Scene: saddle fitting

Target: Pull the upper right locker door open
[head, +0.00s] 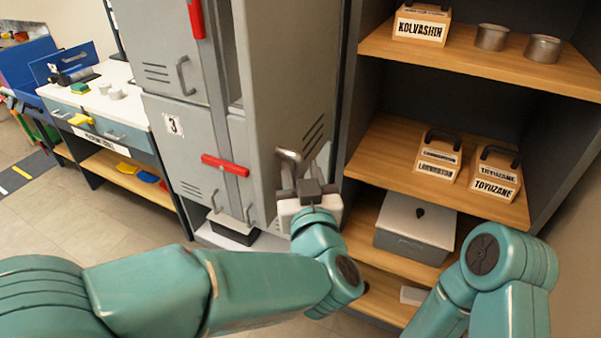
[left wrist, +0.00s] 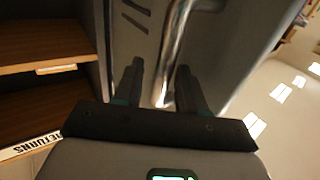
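The upper right locker door (head: 285,75) is a grey metal panel with vent slits. It looks partly open, with a gap along its left edge. Its metal handle (head: 288,156) shows near its lower part, and it also shows in the left wrist view (left wrist: 178,50). My left gripper (head: 306,183) is at this handle. In the left wrist view its two dark fingers (left wrist: 158,78) stand apart, with the handle bar between them and gaps beside it. Whether a finger touches the bar is unclear. My right arm shows at the lower right of the head view, its gripper out of sight.
Other locker doors stand left, one marked 3 (head: 173,125), with red bars (head: 225,165). A wooden shelf unit (head: 385,150) with labelled boxes and a grey lidded box (head: 415,228) stands close on the right. A workbench (head: 100,100) is at the far left.

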